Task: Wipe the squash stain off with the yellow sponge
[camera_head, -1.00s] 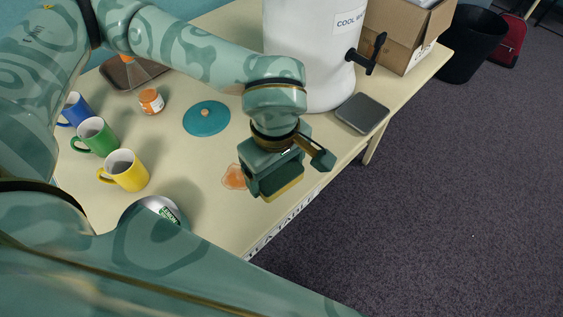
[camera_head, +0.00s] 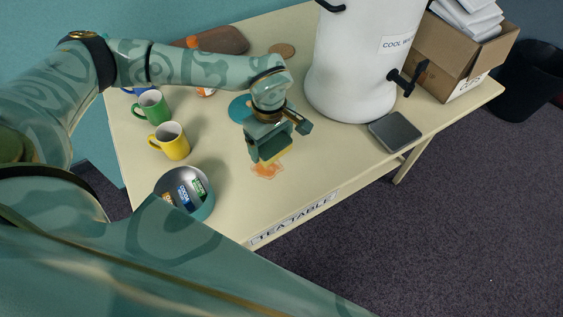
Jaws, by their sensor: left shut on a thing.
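The squash stain (camera_head: 267,171) is an orange patch on the cream tea table (camera_head: 240,207), near its front edge. My left gripper (camera_head: 271,154) is shut on the yellow sponge (camera_head: 277,156), of which only a thin yellow strip shows below the jaws. The sponge is at the stain's back edge and covers part of it in the picture; I cannot tell whether it touches the table. My right gripper is not in view.
Yellow (camera_head: 170,141) and green (camera_head: 152,106) mugs and a bowl of sachets (camera_head: 184,188) stand left of the stain. A teal disc (camera_head: 240,108) lies behind my gripper. A white dispenser (camera_head: 350,70), grey tray (camera_head: 395,131) and cardboard box (camera_head: 449,62) are at right.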

